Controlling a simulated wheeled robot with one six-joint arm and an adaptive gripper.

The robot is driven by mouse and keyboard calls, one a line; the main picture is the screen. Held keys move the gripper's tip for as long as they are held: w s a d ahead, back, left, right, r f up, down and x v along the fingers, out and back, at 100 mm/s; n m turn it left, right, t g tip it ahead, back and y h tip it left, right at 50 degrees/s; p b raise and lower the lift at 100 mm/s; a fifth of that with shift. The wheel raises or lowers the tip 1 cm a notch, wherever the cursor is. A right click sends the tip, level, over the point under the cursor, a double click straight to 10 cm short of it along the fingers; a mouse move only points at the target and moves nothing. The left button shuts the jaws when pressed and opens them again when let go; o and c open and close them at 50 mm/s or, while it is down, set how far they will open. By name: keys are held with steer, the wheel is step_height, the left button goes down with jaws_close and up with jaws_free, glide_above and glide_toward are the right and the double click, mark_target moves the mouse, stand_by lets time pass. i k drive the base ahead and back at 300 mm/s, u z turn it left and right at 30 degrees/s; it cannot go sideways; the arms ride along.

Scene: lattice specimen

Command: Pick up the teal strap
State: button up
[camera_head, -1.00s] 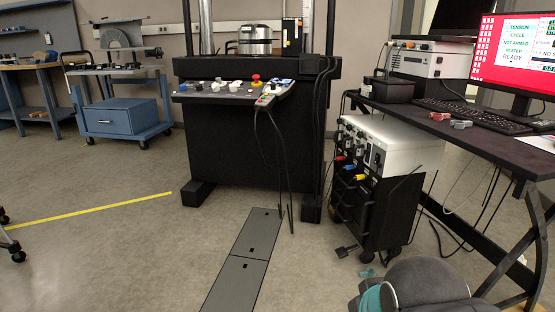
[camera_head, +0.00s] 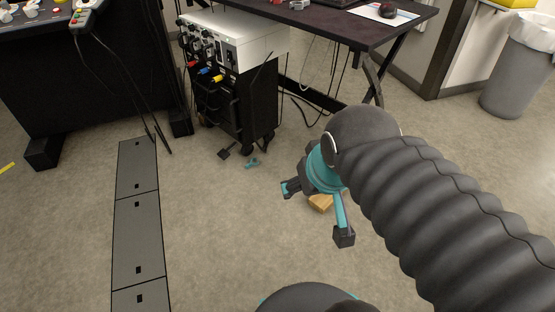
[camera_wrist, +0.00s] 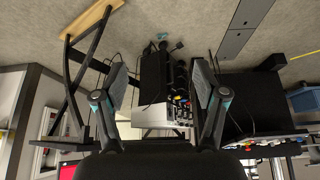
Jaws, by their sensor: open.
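The teal strap (camera_head: 252,163) is a small crumpled piece lying on the floor, in front of the black wheeled cabinet. It also shows small near the top middle of the wrist view (camera_wrist: 162,36). My gripper (camera_head: 317,212) is to the right of the strap in the head view, apart from it, with its fingers spread and nothing between them. In the wrist view my two fingers (camera_wrist: 158,85) stand wide apart, and the strap shows beyond the gap between them. Nothing hides the strap.
The cabinet (camera_head: 243,110) with a white instrument stands just behind the strap, with a black pedal-like piece (camera_head: 225,153) and cables nearby. A wooden piece (camera_head: 320,203) lies partly hidden behind my gripper. Open floor lies between the dark floor plates (camera_head: 137,225) and my arm.

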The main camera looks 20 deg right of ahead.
mark_target(251, 164)
steer(key=z, duration=1.85)
steer(key=i, duration=1.15)
steer(key=u, duration=3.25)
steer(key=i, duration=0.5)
